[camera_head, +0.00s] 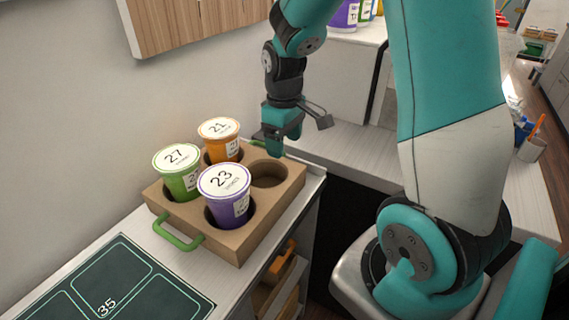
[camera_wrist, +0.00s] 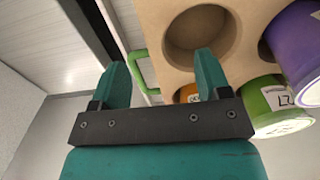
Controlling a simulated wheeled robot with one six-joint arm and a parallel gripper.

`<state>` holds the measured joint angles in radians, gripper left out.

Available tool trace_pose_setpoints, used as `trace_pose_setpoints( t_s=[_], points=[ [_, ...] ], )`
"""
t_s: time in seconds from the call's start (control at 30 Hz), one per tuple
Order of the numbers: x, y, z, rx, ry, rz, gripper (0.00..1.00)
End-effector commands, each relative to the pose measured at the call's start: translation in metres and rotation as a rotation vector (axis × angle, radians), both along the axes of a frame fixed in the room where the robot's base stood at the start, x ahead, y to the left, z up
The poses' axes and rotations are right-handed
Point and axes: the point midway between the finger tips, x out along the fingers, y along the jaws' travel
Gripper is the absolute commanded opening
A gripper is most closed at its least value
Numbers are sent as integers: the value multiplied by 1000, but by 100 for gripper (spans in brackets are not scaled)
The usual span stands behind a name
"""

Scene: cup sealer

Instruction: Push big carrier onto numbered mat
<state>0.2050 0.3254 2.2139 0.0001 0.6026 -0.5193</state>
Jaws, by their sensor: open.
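The big carrier (camera_head: 252,226) is a tan box with round holes and a green handle (camera_head: 178,236) at its near end. It holds three lidded cups: green 27 (camera_head: 180,177), orange 21 (camera_head: 220,142) and purple 23 (camera_head: 226,200). Its right far hole is empty. The dark numbered mat (camera_head: 140,291) marked 35 lies apart from it at lower left. My gripper (camera_head: 275,146) points down at the carrier's far end, by the empty hole; contact cannot be told.
The white counter (camera_head: 122,230) runs along a wall, and its right edge drops off close to the carrier. An open shelf with an orange-handled item (camera_head: 281,262) sits below. A wooden cabinet (camera_head: 190,20) hangs above. The counter between carrier and mat is clear.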

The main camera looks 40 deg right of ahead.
Motion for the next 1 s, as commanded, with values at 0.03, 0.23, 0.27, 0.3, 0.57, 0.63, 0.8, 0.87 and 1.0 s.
trace_pose_setpoints(
  t_s=[0.03, 0.23, 0.27, 0.3, 0.57, 0.63, 0.8, 0.87, 1.0],
  points=[
    [-1, 0, -11, 2, 7, 0, 70],
    [-1, 0, -48, 1, 6, 0, 70],
    [-1, 0, -52, 1, 4, 0, 70],
    [-1, 0, -58, 1, 6, 0, 70],
    [0, 0, -78, 0, 1, 0, 70],
    [0, 0, -79, 0, -1, 0, 70],
    [0, 0, -80, 0, -1, 0, 70],
    [0, 0, -80, 0, -1, 0, 70],
    [0, 0, -79, 0, -1, 0, 40]
  ],
)
